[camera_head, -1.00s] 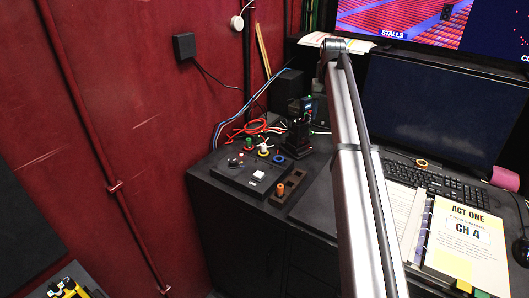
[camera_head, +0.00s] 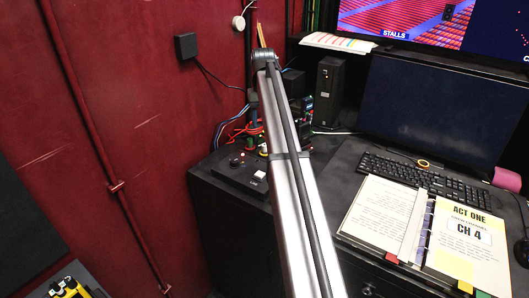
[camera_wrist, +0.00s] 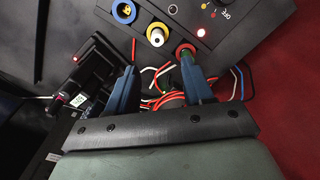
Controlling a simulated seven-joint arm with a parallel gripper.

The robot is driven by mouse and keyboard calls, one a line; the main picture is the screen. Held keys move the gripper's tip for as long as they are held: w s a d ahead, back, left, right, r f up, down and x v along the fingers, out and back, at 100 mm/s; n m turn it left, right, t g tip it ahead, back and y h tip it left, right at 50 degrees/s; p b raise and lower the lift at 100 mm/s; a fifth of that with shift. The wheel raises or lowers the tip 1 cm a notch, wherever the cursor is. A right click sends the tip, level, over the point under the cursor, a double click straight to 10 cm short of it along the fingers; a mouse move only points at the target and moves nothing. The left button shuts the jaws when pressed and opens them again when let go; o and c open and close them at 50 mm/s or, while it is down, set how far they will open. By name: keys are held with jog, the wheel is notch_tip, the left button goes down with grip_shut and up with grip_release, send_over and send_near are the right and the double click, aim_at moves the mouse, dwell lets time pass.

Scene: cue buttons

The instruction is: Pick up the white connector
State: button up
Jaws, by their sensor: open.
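The white connector (camera_wrist: 156,35) stands in a yellow-ringed socket on the black panel in the wrist view. In the head view, the yellow-and-white fitting (camera_head: 263,150) shows only partly beside my arm. My gripper (camera_wrist: 158,64) is open and empty, with its blue fingers apart. The white connector lies beyond the fingertips, between their lines and not touched by them. The right fingertip is close to a green connector in a red-ringed socket (camera_wrist: 186,49); I cannot tell whether they touch.
A blue-ringed socket (camera_wrist: 124,11) sits left of the white connector. Red, white and blue cables (camera_head: 237,128) lie behind the panel. A keyboard (camera_head: 422,178) and open binder (camera_head: 420,225) occupy the desk at right.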

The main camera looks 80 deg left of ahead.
aim_at(265, 152)
notch_tip(265, 152, down, 3)
jog(key=shift+f, duration=0.15)
jog(key=shift+w+d+f, duration=0.1)
jog(key=shift+d+f, duration=0.05)
jog(key=shift+f, duration=0.7)
jog(key=shift+d+f, duration=0.2)
jog(key=shift+f, duration=0.7)
jog(key=shift+w+d+f, duration=0.1)
jog(key=shift+d+f, duration=0.05)
jog(key=shift+f, duration=0.7)
jog(key=shift+c, duration=0.3)
grip_shut()
